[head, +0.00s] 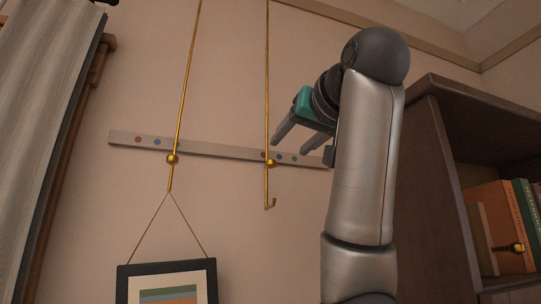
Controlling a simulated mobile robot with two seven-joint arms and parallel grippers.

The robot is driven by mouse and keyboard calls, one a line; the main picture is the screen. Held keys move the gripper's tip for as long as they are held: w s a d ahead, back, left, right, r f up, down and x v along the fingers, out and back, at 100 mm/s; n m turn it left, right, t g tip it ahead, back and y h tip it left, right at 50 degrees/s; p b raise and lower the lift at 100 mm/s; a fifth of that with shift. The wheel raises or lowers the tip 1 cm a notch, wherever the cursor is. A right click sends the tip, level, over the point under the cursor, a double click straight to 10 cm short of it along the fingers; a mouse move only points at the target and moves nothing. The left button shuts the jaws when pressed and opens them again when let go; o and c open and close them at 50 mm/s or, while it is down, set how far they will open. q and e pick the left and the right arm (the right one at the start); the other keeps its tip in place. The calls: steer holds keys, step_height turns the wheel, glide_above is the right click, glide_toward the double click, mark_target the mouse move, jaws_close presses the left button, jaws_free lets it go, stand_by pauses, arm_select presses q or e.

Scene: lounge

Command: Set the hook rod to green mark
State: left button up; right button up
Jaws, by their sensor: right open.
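The hook rod (267,100) is a thin brass rod hanging in front of the wall, with an empty hook (271,205) at its lower end and a round brass knob (270,163) on it. It crosses a pale strip (220,152) near a red mark (263,155) and a blue mark (278,157). The green mark (294,158) is just right of the blue one. My right gripper (288,147) is open and empty, its fingers pointing down-left near the rod, right of it in the picture. I cannot tell whether they touch it. My left gripper is out of view.
A second brass rod (184,85) on the left holds a framed picture (125,285) by a cord. A curtain (45,110) hangs at far left. A dark bookshelf (425,170) with books (500,225) stands at right, close to my right arm.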

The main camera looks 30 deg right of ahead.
mark_target(272, 162)
steer(key=p+x, duration=0.4)
steer(key=x, duration=0.8)
steer(key=shift+w+p, duration=0.35)
jaws_close()
stand_by(0.7)
